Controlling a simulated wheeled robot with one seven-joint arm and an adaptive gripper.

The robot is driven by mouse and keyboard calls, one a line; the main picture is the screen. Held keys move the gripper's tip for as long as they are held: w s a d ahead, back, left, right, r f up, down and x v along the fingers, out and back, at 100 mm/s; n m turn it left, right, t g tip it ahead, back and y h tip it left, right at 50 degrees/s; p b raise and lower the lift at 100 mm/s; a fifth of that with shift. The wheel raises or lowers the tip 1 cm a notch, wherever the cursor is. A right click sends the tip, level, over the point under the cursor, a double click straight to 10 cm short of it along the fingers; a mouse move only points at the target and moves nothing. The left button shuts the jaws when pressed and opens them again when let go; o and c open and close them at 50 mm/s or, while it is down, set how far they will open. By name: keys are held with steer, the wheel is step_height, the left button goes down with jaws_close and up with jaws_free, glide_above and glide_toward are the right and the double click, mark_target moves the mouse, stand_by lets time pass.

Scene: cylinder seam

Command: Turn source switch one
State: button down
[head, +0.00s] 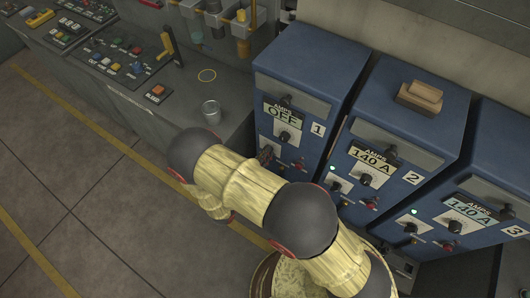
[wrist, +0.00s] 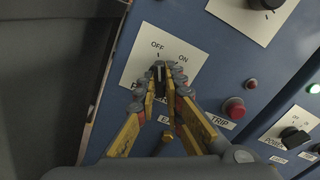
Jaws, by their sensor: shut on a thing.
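Source one is the blue cabinet (head: 300,75) marked 1, and its display (head: 283,114) reads OFF. Its power switch (wrist: 159,72) is a black knob on a white plate (wrist: 133,68) labelled OFF and ON in the wrist view. My gripper (wrist: 160,75) is shut on this knob, with its yellow-sided fingers on either side of it. The fingers hide much of the knob and the lower label. The visible knob edge points up, close to OFF. In the head view my gripper (head: 266,155) is at the lower left of cabinet one's front, partly hidden by my arm.
A red TRIP button (wrist: 234,107) and a small dull red lamp (wrist: 252,84) sit right of the switch. Cabinets two (head: 420,130) and three (head: 505,160) stand to the right, displays at 140 A, green lamps lit.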

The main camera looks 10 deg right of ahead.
steer(key=shift+n, duration=0.3)
steer(key=c, duration=2)
jaws_free()
steer(key=shift+o, duration=0.5)
steer(key=v, duration=1.2)
